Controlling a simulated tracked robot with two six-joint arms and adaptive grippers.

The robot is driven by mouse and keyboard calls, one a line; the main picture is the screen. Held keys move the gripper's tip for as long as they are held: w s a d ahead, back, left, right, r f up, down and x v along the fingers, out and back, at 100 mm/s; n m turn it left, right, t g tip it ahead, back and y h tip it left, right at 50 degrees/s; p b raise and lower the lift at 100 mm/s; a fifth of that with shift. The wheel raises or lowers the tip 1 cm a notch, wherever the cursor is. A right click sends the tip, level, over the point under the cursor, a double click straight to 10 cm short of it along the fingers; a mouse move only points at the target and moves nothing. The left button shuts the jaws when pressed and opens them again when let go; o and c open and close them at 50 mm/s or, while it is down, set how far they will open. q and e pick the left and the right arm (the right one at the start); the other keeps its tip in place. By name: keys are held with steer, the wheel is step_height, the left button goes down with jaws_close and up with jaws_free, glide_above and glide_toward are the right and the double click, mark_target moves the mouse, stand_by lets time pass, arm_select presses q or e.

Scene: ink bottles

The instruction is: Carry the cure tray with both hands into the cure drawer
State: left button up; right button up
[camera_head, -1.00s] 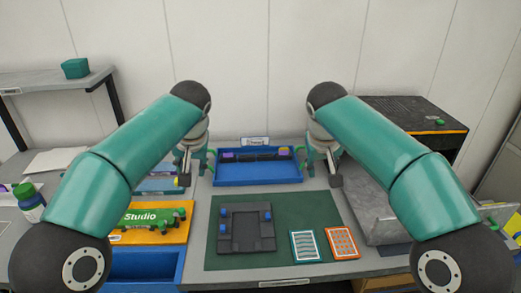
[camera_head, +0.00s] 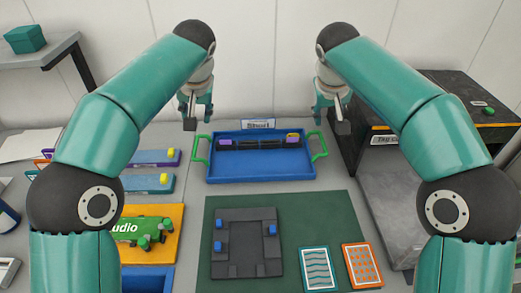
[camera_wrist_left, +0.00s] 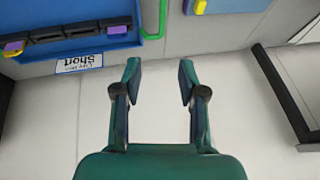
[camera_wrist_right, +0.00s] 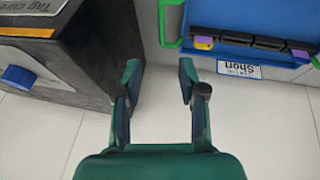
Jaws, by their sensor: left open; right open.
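The blue cure tray (camera_head: 225,174) lies level on the table, with a green handle at each end and a black strip with purple and yellow parts inside. My left gripper (camera_head: 199,116) is open and empty, above and beyond the tray's left end. My right gripper (camera_head: 333,118) is open and empty, near its right end. In the left wrist view the left handle (camera_wrist_left: 151,36) lies beyond the open fingers (camera_wrist_left: 160,72). In the right wrist view the right handle (camera_wrist_right: 162,25) does too, apart from the fingers (camera_wrist_right: 160,72). A black cabinet labelled cure (camera_head: 440,92) stands at the right.
A green mat (camera_head: 330,215) in front holds a dark fixture (camera_head: 248,252) and two patterned cards. An orange board (camera_head: 176,220) lies at the left. A small label card (camera_head: 258,124) stands behind the tray. A grey surface (camera_head: 400,180) extends before the cabinet.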

mark_target(196, 141)
arm_select(q)
steer(key=shift+a+f, duration=0.1)
arm_select(e)
steer(key=shift+a, duration=0.1)
arm_select(q)
steer(key=x, duration=1.7)
arm_select(e)
steer(key=x, duration=1.7)
arm_select(q)
jaws_close()
arm_select(e)
jaws_close()
steer(key=shift+r, duration=0.1)
